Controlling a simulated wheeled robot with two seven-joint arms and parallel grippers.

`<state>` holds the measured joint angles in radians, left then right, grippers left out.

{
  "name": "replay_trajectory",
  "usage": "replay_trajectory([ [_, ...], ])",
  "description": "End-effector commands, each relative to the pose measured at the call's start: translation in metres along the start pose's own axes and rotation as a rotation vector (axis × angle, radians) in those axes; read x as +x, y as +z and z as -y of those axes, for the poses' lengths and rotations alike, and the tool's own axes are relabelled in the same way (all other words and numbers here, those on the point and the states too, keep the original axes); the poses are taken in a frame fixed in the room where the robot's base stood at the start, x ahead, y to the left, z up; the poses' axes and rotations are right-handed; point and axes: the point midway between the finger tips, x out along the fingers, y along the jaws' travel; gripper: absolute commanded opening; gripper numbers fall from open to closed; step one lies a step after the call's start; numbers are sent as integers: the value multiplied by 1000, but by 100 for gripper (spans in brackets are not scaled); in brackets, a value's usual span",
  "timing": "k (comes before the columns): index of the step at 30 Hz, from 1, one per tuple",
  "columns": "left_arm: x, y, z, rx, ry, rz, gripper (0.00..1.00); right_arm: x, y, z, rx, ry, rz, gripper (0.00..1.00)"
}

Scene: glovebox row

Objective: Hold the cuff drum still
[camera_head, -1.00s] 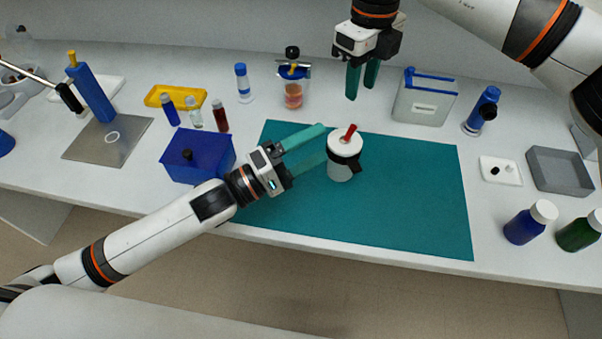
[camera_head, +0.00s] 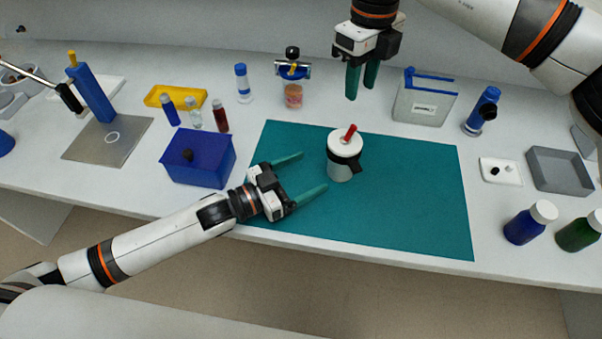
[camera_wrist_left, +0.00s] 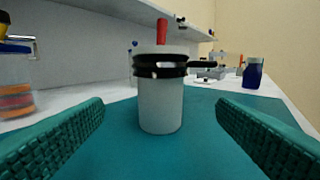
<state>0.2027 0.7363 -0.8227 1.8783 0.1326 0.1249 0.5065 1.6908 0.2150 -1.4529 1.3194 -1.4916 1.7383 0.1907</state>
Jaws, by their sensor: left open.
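The cuff drum (camera_head: 341,168) is a white cylinder with a black band and a red peg on its lid. It stands upright on the teal mat (camera_head: 410,205). My left gripper (camera_head: 308,176) is open, to the left of the drum, with its fingers pointing toward it and apart from it. In the left wrist view the drum (camera_wrist_left: 161,108) stands centred between and beyond the two green fingertips. My right gripper (camera_head: 361,82) hangs above the back of the mat, its green fingers pointing down with a small gap between them, apparently empty.
A blue box (camera_head: 200,160) stands close to my left gripper. Behind the mat are a jar with a blue clamp (camera_head: 293,95) and a grey-white container (camera_head: 424,98). Blue and green bottles (camera_head: 530,222) stand at the right. The mat right of the drum is clear.

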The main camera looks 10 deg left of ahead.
Motion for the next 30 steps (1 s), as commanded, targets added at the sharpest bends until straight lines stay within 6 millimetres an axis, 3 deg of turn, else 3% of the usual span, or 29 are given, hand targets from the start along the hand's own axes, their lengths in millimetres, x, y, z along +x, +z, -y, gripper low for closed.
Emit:
replay_trajectory([
  [18,101,1,0,2,0,2,81,0,0,0,0,0,0,36],
  [24,115,0,0,1,-1,0,81,0,0,0,0,0,0,36],
  [30,116,0,1,1,-1,0,81,0,0,0,0,0,0,36],
])
